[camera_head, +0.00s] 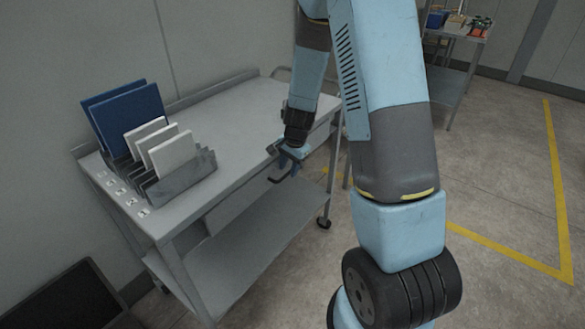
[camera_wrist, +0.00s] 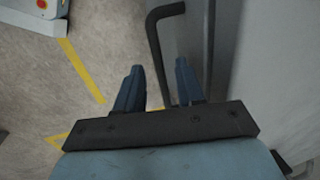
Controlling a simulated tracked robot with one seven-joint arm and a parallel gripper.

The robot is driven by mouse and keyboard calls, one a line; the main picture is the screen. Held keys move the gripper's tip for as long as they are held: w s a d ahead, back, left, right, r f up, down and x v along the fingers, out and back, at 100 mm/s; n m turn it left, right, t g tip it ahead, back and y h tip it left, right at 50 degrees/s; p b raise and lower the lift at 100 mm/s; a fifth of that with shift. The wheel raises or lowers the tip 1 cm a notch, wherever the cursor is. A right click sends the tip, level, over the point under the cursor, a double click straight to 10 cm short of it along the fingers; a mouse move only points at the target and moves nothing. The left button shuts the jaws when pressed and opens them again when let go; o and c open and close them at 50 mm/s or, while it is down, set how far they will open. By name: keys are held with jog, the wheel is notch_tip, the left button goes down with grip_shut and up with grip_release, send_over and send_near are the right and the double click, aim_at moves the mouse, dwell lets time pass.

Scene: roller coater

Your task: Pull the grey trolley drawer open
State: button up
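The grey trolley (camera_head: 245,120) stands along the wall in the head view. Its drawer (camera_head: 232,203) sits under the top, and how far it is out cannot be told. My gripper (camera_head: 288,165) is at the trolley's long front side, near the drawer's far end. A dark bent handle (camera_head: 280,179) shows just below it. In the wrist view my gripper (camera_wrist: 158,88) is open, with two blue fingers apart. The black handle (camera_wrist: 156,48) runs down between the fingers, closer to the right one. Whether a finger touches it cannot be told.
A grey rack (camera_head: 185,180) with blue and white panels stands on the trolley's near end. A lower shelf (camera_head: 235,255) and a caster (camera_head: 323,223) are below. Open floor with yellow lines (camera_head: 510,255) lies to the right. Another loaded trolley (camera_head: 455,75) stands behind.

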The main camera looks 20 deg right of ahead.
jog(key=shift+a+f, duration=0.1)
jog(key=shift+f, duration=0.45)
jog(key=shift+c, duration=0.2)
jog(key=shift+w, duration=0.1)
grip_shut()
